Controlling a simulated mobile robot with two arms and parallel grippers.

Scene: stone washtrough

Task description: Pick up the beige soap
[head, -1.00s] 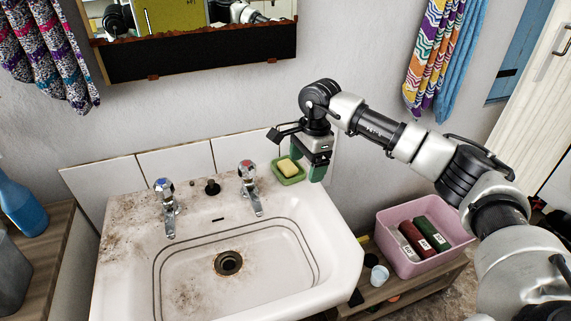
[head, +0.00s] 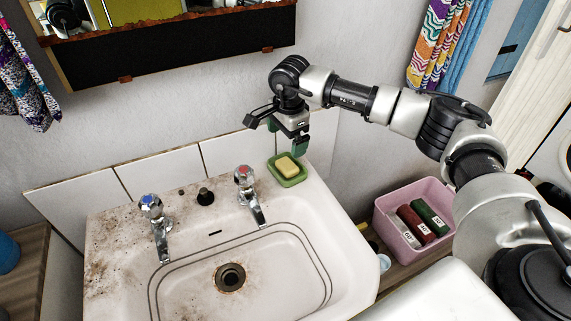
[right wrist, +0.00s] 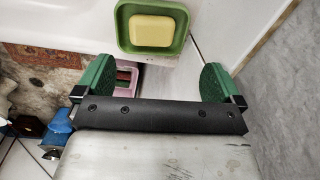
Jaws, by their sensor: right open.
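The beige soap (head: 287,166) lies in a green soap dish (head: 290,182) on the back right corner of the washbasin. In the right wrist view, the soap (right wrist: 152,31) sits inside the dish (right wrist: 122,22), ahead of my fingers. My right gripper (head: 286,142) is above and just behind the dish, by the wall, its green fingers pointing down. My left gripper is not in view.
The stained white basin (head: 130,215) has two taps, the left one (head: 153,215) blue-topped and the right one (head: 246,188) red-marked. A pink bin (head: 392,232) with rolled items stands lower right. The wall (head: 215,95) and a mirror cabinet (head: 190,50) are close behind.

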